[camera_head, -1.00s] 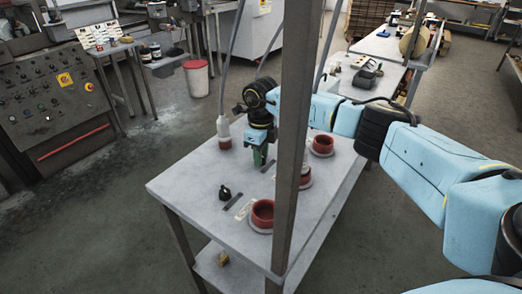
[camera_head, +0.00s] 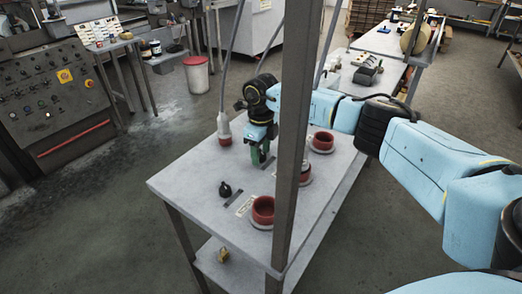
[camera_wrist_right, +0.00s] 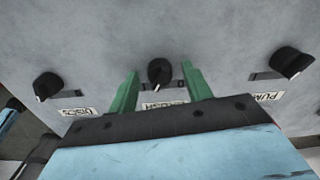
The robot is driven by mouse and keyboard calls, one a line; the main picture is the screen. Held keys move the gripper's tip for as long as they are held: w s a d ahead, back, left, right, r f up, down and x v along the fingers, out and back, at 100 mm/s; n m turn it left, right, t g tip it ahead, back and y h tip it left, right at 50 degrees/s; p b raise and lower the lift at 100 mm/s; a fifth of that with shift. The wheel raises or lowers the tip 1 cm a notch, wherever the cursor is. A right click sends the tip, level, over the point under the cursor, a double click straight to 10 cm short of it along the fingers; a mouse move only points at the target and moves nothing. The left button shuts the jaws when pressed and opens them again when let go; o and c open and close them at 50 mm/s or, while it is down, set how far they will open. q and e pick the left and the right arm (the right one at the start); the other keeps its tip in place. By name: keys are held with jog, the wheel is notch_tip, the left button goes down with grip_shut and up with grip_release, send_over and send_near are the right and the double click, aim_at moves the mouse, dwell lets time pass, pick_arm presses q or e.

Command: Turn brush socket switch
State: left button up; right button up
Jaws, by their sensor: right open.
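A black brush switch knob (camera_wrist_right: 159,71) with a pale pointer mark stands on the grey tabletop. A label (camera_wrist_right: 165,105), partly covered, reads "...RUSH" beside it. My right gripper (camera_wrist_right: 160,70) is open, its green fingers one on each side of this knob with gaps showing. In the head view my right gripper (camera_head: 260,156) points down over the table, and the knob between its fingers is hidden. My left gripper is not in view.
Another black knob (camera_wrist_right: 47,86) by a "VISC" label is left; one (camera_wrist_right: 292,62) by a "PUM..." label is right. Red cups (camera_head: 262,210) stand on the grey table (camera_head: 190,185). A post (camera_head: 291,150) crosses the view.

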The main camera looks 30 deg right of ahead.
aim_at(261, 151)
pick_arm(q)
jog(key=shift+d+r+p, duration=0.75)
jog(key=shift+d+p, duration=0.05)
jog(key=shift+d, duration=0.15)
pick_arm(e)
notch_tip(261, 151, up, 13)
jog(key=shift+r, duration=0.2)
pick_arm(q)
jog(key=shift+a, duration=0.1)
